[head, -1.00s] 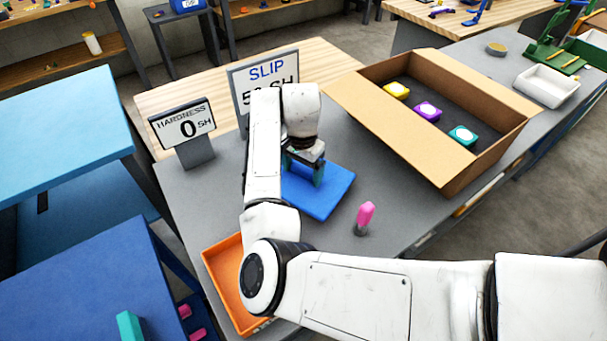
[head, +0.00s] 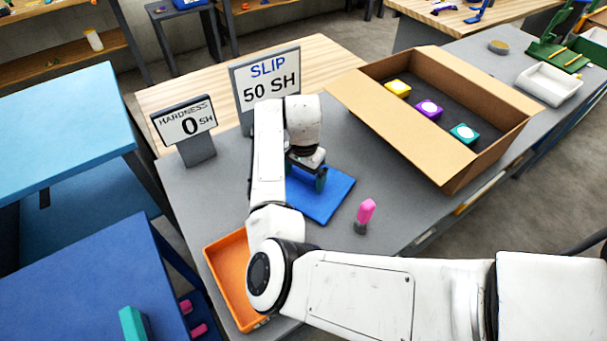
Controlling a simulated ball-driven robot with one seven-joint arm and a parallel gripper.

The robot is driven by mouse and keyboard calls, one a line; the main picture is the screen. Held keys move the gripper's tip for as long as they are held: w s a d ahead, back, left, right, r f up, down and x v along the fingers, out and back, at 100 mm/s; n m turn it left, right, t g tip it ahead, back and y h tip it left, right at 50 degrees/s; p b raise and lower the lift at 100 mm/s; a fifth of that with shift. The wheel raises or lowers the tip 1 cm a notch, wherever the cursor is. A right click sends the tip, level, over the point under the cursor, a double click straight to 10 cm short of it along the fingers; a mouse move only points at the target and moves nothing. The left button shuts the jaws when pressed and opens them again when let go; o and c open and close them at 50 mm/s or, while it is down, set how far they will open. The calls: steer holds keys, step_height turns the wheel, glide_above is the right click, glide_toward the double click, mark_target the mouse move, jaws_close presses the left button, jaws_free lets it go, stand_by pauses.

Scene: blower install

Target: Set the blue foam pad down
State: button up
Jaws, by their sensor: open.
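The blue foam pad (head: 325,202) lies flat on the grey tabletop, left of the pink-topped piece. My gripper (head: 308,186) is open over the pad's upper left part, pointing down, with its fingertips at or just above the pad. My arm hides the pad's left edge, and I cannot tell whether the fingers touch the pad.
A cardboard box (head: 397,118) with yellow, purple and teal pieces stands to the right. A pink-topped piece (head: 365,214) stands near the pad. A hardness display (head: 186,125) and a slip sign (head: 268,82) stand behind. An orange tray (head: 231,281) sits at the front left.

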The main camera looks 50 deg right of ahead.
mark_target(304, 175)
step_height(304, 175, up, 12)
steer(key=b, duration=0.1)
steer(key=shift+r+b, duration=0.15)
steer(key=shift+b, duration=0.25)
stand_by(1.3)
